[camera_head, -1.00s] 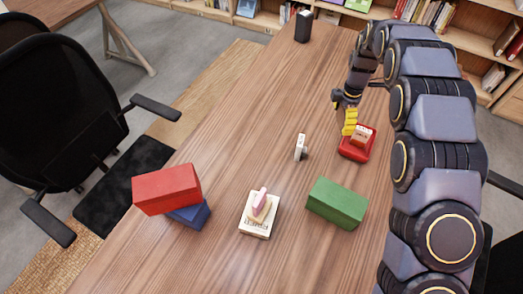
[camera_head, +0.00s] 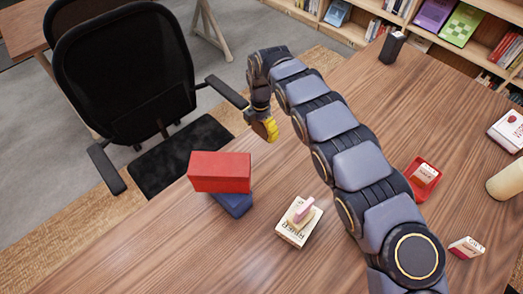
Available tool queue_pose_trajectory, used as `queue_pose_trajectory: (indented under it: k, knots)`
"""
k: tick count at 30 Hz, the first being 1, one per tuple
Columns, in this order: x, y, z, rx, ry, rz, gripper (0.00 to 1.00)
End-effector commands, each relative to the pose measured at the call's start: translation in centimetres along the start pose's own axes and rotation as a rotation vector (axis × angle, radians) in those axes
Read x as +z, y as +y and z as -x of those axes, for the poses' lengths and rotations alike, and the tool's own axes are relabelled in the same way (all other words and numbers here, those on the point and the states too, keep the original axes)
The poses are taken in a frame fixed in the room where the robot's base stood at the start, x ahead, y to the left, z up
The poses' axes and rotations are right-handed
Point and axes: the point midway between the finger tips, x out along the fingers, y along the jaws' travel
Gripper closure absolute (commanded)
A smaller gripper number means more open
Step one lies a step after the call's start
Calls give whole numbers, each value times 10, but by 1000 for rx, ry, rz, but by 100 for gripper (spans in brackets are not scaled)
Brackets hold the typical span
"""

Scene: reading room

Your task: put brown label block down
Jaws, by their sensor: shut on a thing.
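My gripper (camera_head: 265,130), with yellow fingers, hangs near the table's left edge, above and to the right of the red box. It is shut, and what it holds is too small and hidden to make out, so I cannot read a brown label on it. A red tray (camera_head: 412,186) on the right holds a small pale block (camera_head: 425,173) with a reddish label. Another small white block with a red top (camera_head: 467,248) stands at the lower right. Neither shows a clearly brown label.
A red box (camera_head: 220,172) lies on a blue one (camera_head: 235,204). A pink piece (camera_head: 304,210) sits on a book (camera_head: 297,230). A dark holder (camera_head: 392,47) stands far back. A cream cylinder (camera_head: 507,181) is at the right. A black chair (camera_head: 125,75) stands left. My arm hides the table's middle.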

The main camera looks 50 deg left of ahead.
Motion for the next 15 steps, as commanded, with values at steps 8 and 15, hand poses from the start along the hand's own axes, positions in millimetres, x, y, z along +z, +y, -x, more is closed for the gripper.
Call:
queue_pose_trajectory:
  k: [8, 15]
  knots:
    - [0, 0, -49, 0, 2, -2, 60]
    - [-1, -1, -77, -4, 4, -1, 60]
